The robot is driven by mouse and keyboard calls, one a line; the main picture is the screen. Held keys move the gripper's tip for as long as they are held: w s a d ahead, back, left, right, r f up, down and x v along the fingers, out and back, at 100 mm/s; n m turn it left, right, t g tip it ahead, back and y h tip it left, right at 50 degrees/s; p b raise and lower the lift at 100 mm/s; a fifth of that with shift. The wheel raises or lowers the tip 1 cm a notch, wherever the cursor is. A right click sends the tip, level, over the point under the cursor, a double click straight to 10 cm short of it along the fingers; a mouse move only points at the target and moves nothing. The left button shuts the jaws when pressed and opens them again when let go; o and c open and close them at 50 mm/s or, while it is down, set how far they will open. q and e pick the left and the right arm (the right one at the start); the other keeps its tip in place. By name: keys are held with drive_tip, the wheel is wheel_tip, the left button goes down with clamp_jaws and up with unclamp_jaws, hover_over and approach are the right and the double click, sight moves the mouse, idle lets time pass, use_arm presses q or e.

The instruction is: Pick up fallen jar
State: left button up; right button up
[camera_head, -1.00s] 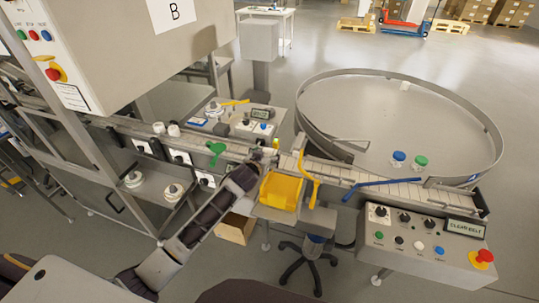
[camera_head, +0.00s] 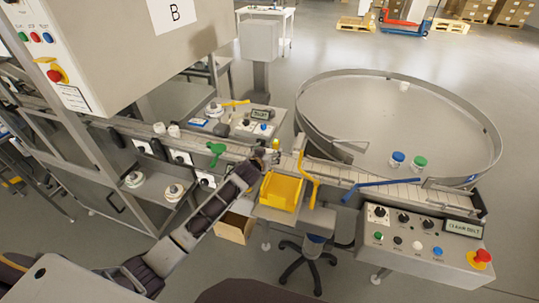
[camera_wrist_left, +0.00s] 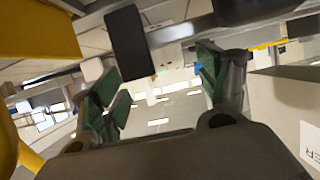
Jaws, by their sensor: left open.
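My left gripper (camera_head: 269,155) is over the conveyor junction behind the yellow bin. In the left wrist view its green-padded fingers (camera_wrist_left: 158,75) stand apart, with no jar clearly between them. A small pale object (camera_wrist_left: 92,69) shows by the left finger; I cannot tell if it is a jar. A small white item (camera_head: 404,86) is at that table's far side. No jar clearly lies on its side. My right gripper is out of view.
The yellow bin (camera_head: 281,191) sits just in front of the gripper. A yellow guide (camera_head: 309,180) and a blue bar (camera_head: 377,187) cross the right conveyor (camera_head: 345,175). The control panel (camera_head: 425,240) is at the front right. The round table (camera_head: 385,115) is mostly clear.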

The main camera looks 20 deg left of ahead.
sight(269, 152)
use_arm(q)
drive_tip(key=shift+x, duration=1.1)
drive_tip(key=shift+c, duration=0.4)
drive_tip(key=c, duration=1.1)
drive_tip(key=shift+o, duration=0.2)
drive_tip(key=shift+r, duration=0.1)
drive_tip(key=shift+r+b, duration=0.45)
drive_tip(key=shift+r, duration=4.5)
drive_tip(key=shift+f, duration=0.1)
